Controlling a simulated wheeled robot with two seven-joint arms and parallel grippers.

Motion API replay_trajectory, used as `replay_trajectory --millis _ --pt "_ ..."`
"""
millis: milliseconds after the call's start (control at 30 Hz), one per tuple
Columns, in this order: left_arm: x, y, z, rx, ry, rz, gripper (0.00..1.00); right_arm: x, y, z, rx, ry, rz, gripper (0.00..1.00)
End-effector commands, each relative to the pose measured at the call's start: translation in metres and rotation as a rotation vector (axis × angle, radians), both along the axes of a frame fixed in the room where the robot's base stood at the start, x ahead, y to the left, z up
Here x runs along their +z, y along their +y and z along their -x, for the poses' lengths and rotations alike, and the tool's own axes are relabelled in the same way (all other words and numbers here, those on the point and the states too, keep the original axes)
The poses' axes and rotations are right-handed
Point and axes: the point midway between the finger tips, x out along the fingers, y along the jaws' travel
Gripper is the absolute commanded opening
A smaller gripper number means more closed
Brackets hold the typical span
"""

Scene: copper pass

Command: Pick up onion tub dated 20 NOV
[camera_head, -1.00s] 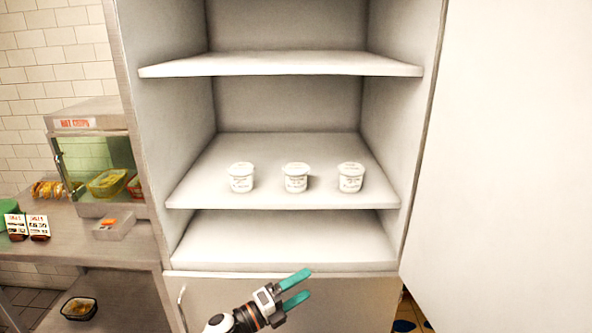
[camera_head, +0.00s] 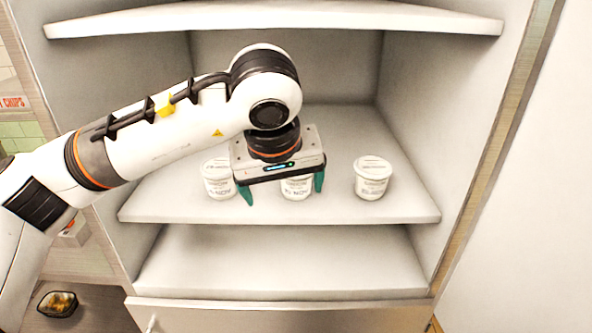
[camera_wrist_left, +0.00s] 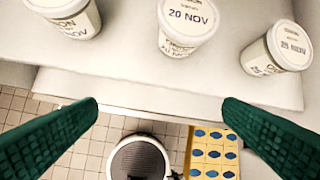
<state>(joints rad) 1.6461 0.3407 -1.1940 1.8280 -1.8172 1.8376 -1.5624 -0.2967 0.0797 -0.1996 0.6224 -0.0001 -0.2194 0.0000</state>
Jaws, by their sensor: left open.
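Three white lidded tubs stand in a row on the middle shelf. In the left wrist view, the middle tub (camera_wrist_left: 187,27) reads "20 NOV" and looks like the onion tub; in the head view the middle tub (camera_head: 297,191) is partly hidden behind my left gripper (camera_head: 282,192). The left gripper is open and empty. Its green fingers show to either side of the middle tub in the head view. In the left wrist view the tub lies beyond the fingertips (camera_wrist_left: 162,106), apart from them. My right gripper is not in view.
A left tub (camera_head: 218,180) and a right tub (camera_head: 371,179) flank the middle one. The upper shelf (camera_head: 400,18) hangs above, and the lower shelf (camera_head: 280,265) is bare. The cabinet's right wall (camera_head: 450,120) bounds the space.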

Motion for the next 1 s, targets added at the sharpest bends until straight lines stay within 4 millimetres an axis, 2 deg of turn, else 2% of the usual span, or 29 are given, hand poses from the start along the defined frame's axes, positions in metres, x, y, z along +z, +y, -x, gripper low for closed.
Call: replay_trajectory --millis 33,200,400,700,1000 --pt "0.003 -0.002 -0.010 0.003 0.005 0.001 0.90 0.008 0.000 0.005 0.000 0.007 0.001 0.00" --pt "0.004 -0.008 -0.047 0.005 0.007 0.003 0.90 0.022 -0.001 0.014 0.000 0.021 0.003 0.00" --pt "0.003 -0.014 -0.083 0.004 0.007 0.005 0.90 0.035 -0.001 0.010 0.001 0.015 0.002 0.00" --pt "0.001 -0.017 -0.106 0.003 0.007 0.005 0.90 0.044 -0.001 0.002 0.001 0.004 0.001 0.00" --pt "-0.041 -0.019 -0.122 0.002 0.008 0.007 0.90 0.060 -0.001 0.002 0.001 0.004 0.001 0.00"
